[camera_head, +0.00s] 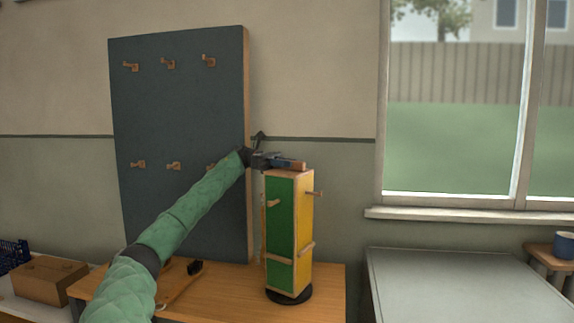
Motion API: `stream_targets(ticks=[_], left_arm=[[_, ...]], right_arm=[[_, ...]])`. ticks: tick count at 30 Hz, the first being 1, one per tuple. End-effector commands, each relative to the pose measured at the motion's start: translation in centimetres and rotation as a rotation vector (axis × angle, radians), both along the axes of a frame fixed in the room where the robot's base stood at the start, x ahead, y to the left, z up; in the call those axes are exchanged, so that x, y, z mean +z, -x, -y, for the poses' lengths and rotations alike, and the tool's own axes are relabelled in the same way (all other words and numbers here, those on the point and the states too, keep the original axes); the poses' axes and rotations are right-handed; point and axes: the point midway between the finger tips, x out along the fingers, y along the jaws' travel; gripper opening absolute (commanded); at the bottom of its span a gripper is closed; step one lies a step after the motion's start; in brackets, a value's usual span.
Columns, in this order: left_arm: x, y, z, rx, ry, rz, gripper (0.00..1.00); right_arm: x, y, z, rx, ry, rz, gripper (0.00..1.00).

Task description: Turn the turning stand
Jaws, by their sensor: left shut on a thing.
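The turning stand (281,240) is an upright four-sided post on a round black base (289,295), standing on the wooden table. Its green face and its yellow face show, with wooden pegs and wooden ledges on them; its other faces are hidden. My left arm, in a green quilted sleeve, reaches up from the lower left. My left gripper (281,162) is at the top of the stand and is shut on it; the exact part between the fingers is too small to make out. My right gripper is out of view.
A dark board (180,110) with several wooden pegs stands behind the table (328,285). A wooden box (48,280) and a blue basket (13,256) are at the left. A grey-topped table (460,285) and a blue mug (564,245) are at the right.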

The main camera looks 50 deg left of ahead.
Motion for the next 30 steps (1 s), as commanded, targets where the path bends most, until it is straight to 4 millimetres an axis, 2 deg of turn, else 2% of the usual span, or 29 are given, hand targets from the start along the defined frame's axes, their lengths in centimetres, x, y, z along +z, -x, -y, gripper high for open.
stream_targets(ticks=[9, 10, 13, 23, 30], left_arm=[[0.2, 0.0, -0.1, 0.003, 0.001, 0.001, 0.00], [0.2, 0.0, -0.1, 0.003, 0.001, 0.001, 0.22], [0.2, 0.0, -0.1, 0.002, 0.001, 0.001, 0.42], [0.2, 0.0, 0.0, 0.001, 0.000, 0.001, 0.42], [1.8, 0.0, -0.1, 0.000, 0.001, 0.003, 0.42]], right_arm=[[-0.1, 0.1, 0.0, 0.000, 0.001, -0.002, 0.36], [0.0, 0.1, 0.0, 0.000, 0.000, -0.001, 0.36], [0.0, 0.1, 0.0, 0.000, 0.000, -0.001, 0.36], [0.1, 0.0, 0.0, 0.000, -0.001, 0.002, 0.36], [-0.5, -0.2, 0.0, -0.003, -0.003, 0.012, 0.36]])
